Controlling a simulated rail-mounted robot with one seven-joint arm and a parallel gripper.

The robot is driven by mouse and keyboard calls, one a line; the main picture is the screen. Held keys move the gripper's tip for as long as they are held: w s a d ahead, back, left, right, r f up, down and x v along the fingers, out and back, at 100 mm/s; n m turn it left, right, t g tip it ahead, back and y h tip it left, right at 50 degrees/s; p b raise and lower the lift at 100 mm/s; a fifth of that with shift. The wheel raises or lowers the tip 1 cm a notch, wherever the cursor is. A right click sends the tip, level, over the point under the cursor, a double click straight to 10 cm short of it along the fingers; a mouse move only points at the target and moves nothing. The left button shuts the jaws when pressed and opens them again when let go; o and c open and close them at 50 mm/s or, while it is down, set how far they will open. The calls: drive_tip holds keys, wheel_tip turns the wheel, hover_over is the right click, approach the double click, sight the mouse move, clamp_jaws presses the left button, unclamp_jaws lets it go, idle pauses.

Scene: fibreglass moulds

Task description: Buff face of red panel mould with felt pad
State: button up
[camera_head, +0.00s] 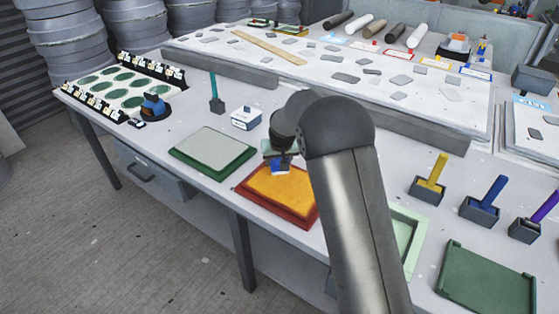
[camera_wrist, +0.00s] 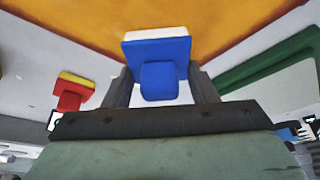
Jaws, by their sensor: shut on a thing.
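The red panel mould (camera_head: 243,194) lies on the near bench, with an orange-yellow face (camera_head: 285,188) inside a red rim. My arm hides its right part. In the wrist view the orange face (camera_wrist: 70,15) fills the top. My gripper (camera_head: 281,160) is over the far edge of the mould and is shut on the blue handle of the felt pad (camera_head: 279,168). In the wrist view the pad's blue block (camera_wrist: 160,50) sits between the fingers, its pale felt layer towards the orange face. I cannot tell whether felt and face touch.
A green mould with a grey face (camera_head: 213,145) lies just left. A white box (camera_head: 246,118) and a teal-handled tool (camera_head: 215,95) stand behind. A pale green frame (camera_head: 415,225) is to the right. A red and yellow block (camera_wrist: 73,92) shows in the wrist view.

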drive_tip(key=shift+w+a, duration=0.25)
drive_tip(key=shift+a, duration=0.1)
wheel_tip(320, 180, up, 4)
drive_tip(key=shift+w+a+r+p, duration=0.15)
drive_tip(key=shift+r+p, duration=0.1)
drive_tip(key=shift+p, duration=0.75)
drive_tip(key=shift+r+p, duration=0.85)
drive_tip(key=shift+r, duration=1)
